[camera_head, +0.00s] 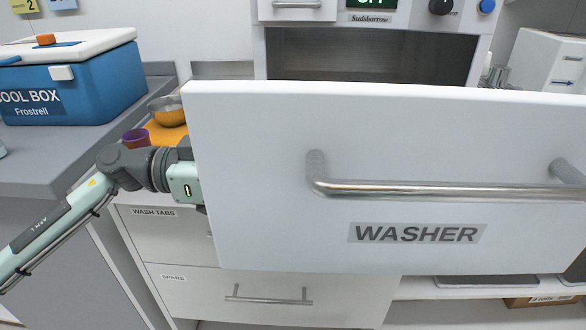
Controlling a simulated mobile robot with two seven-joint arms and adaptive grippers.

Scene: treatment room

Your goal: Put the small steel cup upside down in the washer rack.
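A large white panel labelled WASHER (415,234), with a long metal handle (440,188), stands close in front of me and fills the middle and right. It hides whatever is behind it; the washer rack is not visible. My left arm reaches in from the left, and its wrist passes behind the panel's left edge, so the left gripper's fingers are hidden. I see no clearly identifiable small steel cup. My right gripper is out of view.
A blue cool box (75,90) stands on the grey counter at left. A purple cup (137,138) is near the metal bowl. Small metallic items (494,76) show above the panel at right. Drawers labelled WASH TABS (155,225) and SPARE (230,290) are below, shut.

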